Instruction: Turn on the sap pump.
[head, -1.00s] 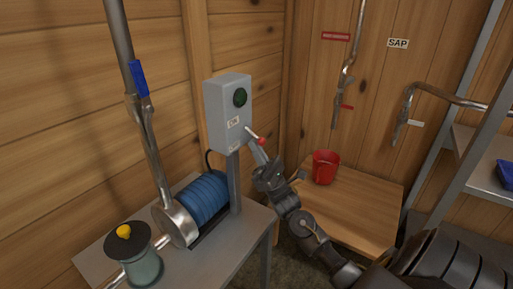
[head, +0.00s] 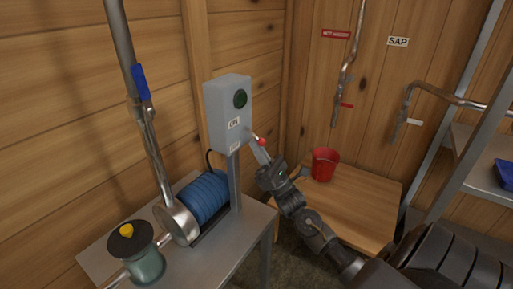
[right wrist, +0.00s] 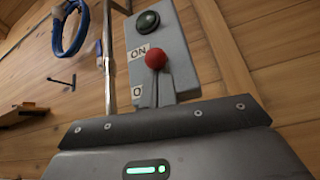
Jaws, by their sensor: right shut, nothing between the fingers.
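The sap pump (head: 203,192) has a blue ribbed motor and a silver round head on a metal table. Above it, a grey switch box (head: 216,112) on a post carries a dark green lamp (head: 240,98) that looks unlit. A short lever with a red ball knob (head: 262,142) sticks out of the box's right side. In the right wrist view, the knob (right wrist: 155,60) stands between an ON label (right wrist: 138,52) and a partly hidden lower label. My right gripper (head: 260,154) is shut and empty, close below the knob; contact is unclear. My left gripper is out of view.
A glass-sided jar with a yellow knob (head: 126,230) stands at the metal table's front. A pipe with a blue-handled valve (head: 140,80) rises from the pump. A red bucket (head: 325,165) stands on a wooden surface (head: 360,205) right of my arm. Metal shelving is at right.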

